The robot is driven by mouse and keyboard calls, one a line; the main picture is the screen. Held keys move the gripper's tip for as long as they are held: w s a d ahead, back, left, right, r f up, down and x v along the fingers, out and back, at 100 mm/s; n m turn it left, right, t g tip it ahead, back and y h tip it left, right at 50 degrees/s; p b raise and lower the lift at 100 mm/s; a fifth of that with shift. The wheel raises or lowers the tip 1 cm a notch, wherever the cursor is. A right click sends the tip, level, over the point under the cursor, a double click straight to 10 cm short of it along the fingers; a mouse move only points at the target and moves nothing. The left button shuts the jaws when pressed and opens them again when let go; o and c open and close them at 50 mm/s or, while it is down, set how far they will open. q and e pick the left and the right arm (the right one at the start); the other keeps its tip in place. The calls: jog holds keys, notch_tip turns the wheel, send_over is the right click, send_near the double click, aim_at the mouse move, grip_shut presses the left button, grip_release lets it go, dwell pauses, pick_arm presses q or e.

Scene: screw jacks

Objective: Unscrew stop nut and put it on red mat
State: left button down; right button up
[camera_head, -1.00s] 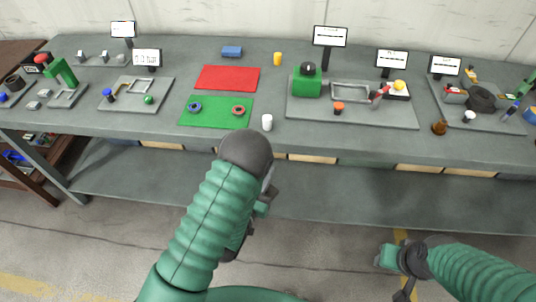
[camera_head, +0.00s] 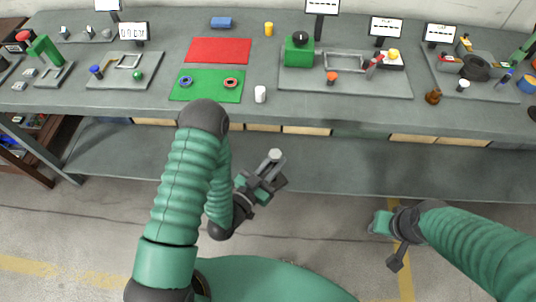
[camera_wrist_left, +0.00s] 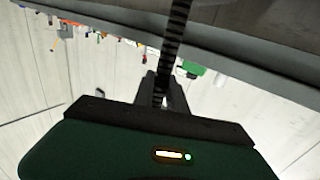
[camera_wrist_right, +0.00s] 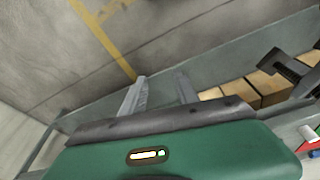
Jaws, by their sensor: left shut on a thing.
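My left gripper (camera_head: 268,168) is shut on a grey threaded rod (camera_wrist_left: 177,30), held in front of the table's front edge in the head view. The ridged rod rises from between the fingers in the left wrist view; its pale end (camera_head: 276,155) shows in the head view. Whether a stop nut sits on it, I cannot tell. The red mat (camera_head: 218,50) is bare. The green mat (camera_head: 206,93) in front of it holds a blue ring (camera_head: 185,81) and a reddish ring (camera_head: 231,83). My right gripper (camera_wrist_right: 160,90) is open and empty, low before the table.
A white cylinder (camera_head: 260,94) stands right of the green mat, near the table's front edge. A blue block (camera_head: 221,22) and a yellow cylinder (camera_head: 269,29) are behind the mats. Fixture plates with a green block (camera_head: 298,52) and other parts stand on both sides.

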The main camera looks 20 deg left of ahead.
jog(key=shift+o, duration=1.8)
jog(key=w+a+r+m+g, duration=0.1)
jog(key=w+a+r+m, duration=0.2)
jog(key=w+a+m, duration=0.5)
jog(key=a+m, duration=0.3)
jog(key=shift+w+m, duration=0.15)
jog(key=shift+m, duration=0.15)
jog(key=w+a+r+m+g, duration=0.2)
jog(key=a+r+m, duration=0.1)
jog(key=a+m, duration=1.05)
pick_arm(q)
jog(key=s+d+f+m+g+h, duration=0.3)
jog(key=d+f+m+h, duration=0.1)
jog(key=d, duration=0.4)
jog(key=shift+h, duration=0.8)
pick_arm(e)
notch_tip(320, 180, down, 8)
jog(key=shift+s+a+n, duration=0.15)
jog(key=shift+n, duration=0.2)
pick_arm(q)
jog(key=shift+s+f, duration=0.1)
pick_arm(e)
jog(key=shift+c, duration=0.4)
